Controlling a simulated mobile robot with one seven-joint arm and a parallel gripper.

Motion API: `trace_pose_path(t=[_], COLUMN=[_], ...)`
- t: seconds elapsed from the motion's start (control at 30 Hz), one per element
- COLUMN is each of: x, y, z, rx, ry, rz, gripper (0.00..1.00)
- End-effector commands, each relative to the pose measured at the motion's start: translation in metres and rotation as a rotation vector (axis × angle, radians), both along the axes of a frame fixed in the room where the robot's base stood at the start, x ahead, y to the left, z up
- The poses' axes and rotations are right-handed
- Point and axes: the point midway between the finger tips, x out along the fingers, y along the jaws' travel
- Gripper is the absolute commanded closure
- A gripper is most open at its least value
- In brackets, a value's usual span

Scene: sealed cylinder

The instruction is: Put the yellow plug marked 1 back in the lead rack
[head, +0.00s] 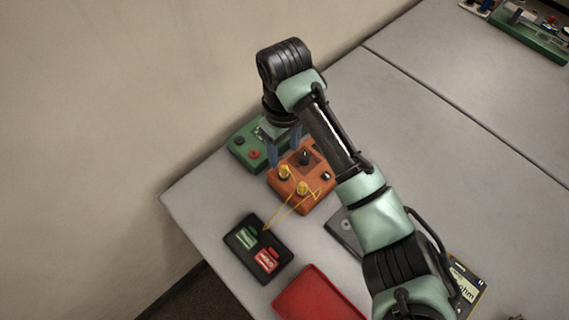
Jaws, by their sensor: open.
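Two yellow plugs stand in the top of an orange box (312,204): one at the left (285,173), the other nearer the front (302,188). I cannot read a number on either. A thin yellow lead (284,212) loops from them toward a black holder (243,264), which carries a green piece (246,237) and a red piece (266,260); it looks like the lead rack. My gripper (284,156) points down with its blue fingers apart, over the back left of the orange box, just behind the left plug. No held thing shows between the fingers.
A green box (241,153) with a red button stands behind the gripper. A red tray (318,300) lies at the front, and a grey device (340,226) is partly hidden by my arm.

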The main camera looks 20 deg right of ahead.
Motion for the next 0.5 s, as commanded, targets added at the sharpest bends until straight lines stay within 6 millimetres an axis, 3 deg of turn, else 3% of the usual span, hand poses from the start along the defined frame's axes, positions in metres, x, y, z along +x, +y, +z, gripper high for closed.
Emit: trace_pose_path(t=[0.27, 0.5], x=[0.001, 0.0], y=[0.0, 0.0], z=[-0.005, -0.028], rx=[0.0, 0.0], ry=[-0.002, -0.003], rz=[0.0, -0.001], gripper=[0.4, 0.4])
